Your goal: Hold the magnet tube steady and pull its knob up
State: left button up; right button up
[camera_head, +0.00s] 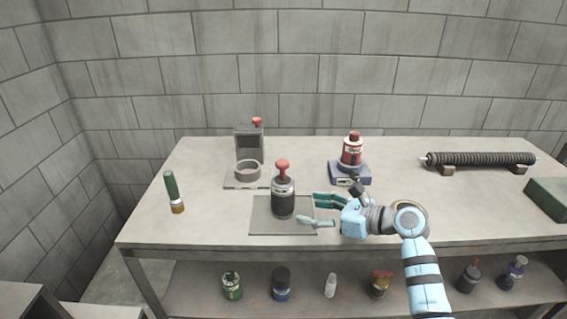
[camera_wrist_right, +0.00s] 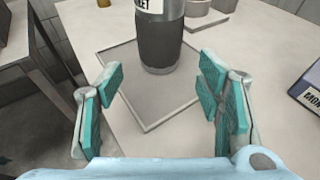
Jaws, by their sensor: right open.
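The magnet tube (camera_head: 283,198) is a dark cylinder with a grey collar, standing upright on a grey mat (camera_head: 262,228). Its red knob (camera_head: 282,165) sits on top. My right gripper (camera_head: 316,208) is open just to the right of the tube, its fingers pointing at it. In the right wrist view the tube's dark body (camera_wrist_right: 158,45) stands ahead, beyond the open teal fingertips (camera_wrist_right: 160,85); its top and knob are out of that view. The tube is not between the fingers. My left gripper is not in view.
A grey device with a ring (camera_head: 248,168) stands behind the tube. A red bottle on a blue base (camera_head: 350,172) is behind my right gripper. A ribbed roller (camera_head: 480,160) and green box (camera_head: 549,197) are right. Several bottles stand on the lower shelf.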

aim_at(292, 208)
jog(key=b+x, duration=0.1)
jog(key=x, duration=0.1)
jog(key=b+x, duration=0.2)
jog(key=x, duration=0.1)
jog(key=b+x, duration=0.2)
jog(key=x, duration=0.1)
jog(key=shift+d+f, duration=0.1)
jog(key=shift+f, duration=0.2)
jog(key=shift+w+a+b, duration=0.15)
jog(key=shift+a+b, duration=0.1)
jog(key=shift+b, duration=0.2)
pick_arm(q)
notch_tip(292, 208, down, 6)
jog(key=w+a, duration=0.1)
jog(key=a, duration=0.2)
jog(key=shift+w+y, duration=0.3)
pick_arm(e)
jog(key=shift+a+r, duration=0.1)
jog(key=shift+r, duration=0.05)
jog(key=c, duration=0.7)
jog(key=shift+c, duration=0.2)
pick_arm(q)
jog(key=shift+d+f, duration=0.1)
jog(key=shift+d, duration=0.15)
